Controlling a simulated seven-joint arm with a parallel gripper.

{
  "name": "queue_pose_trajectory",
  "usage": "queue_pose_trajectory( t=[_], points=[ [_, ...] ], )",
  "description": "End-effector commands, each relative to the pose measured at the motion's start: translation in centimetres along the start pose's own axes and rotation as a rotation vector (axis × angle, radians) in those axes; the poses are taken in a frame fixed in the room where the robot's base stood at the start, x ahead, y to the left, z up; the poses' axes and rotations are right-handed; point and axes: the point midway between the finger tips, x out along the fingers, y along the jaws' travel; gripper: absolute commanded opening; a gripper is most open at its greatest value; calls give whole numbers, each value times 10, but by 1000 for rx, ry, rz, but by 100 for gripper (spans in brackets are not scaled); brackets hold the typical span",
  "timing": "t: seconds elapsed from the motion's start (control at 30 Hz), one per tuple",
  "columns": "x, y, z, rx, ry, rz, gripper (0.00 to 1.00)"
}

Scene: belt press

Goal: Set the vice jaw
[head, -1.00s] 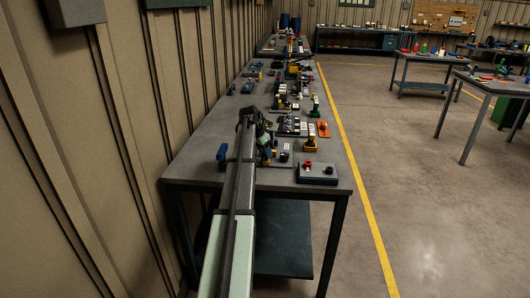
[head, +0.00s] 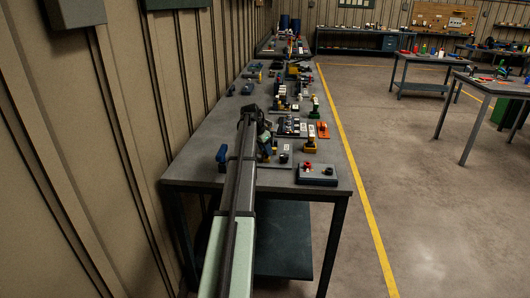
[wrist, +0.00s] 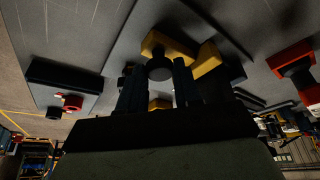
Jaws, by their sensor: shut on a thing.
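My gripper (wrist: 158,92) shows in the wrist view as two dark fingers, upright and close together. They are shut on a yellow and black fixture. A dark round piece (wrist: 160,69) of this fixture shows between the fingertips, with a yellow block (wrist: 166,44) just beyond. Another yellow part (wrist: 207,60) and a black body (wrist: 226,72) lie to the right. I cannot clearly tell which part is the vice jaw, nor how far it is closed. In the head view my arm covers the fingers and their contact.
A control box with a red button (head: 317,173) stands at the bench's near right corner. A blue upright object (head: 222,155) stands at the near left edge. An orange piece (head: 322,130) and several other fixtures crowd the bench (head: 205,150) ahead. The wall is close on the left.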

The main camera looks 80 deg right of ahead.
Motion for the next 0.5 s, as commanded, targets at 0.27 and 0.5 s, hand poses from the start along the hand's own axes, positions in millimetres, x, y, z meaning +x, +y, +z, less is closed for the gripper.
queue_pose_trajectory(
  t=[0.27,0.5],
  points=[
    [0,0,1,0,1,-2,43],
    [0,1,1,0,1,-2,58]
  ],
)
